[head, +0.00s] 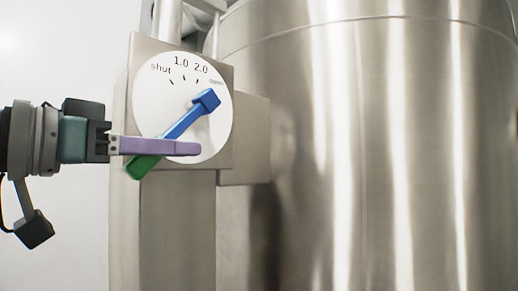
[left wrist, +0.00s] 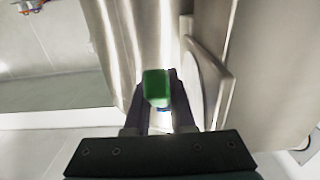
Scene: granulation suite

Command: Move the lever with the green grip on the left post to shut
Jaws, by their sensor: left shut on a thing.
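The lever (head: 182,124) is a blue bar on a round white dial (head: 160,100) on the left post (head: 165,230). Its green grip (head: 143,167) is at the lower left. Its blue end lies at the upper right, on the side of the "open" mark. My left gripper (head: 188,148) comes in from the left, its purple finger crossing in front of the lever. In the left wrist view the green grip (left wrist: 156,88) sits between the two fingers, and the gripper is shut on it. The finger hides part of the lever. My right gripper is not in view.
A large shiny steel vessel (head: 365,150) fills the right side, close behind the post. A steel bracket plate (head: 245,140) stands between post and vessel. The space left of the post is clear apart from my arm.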

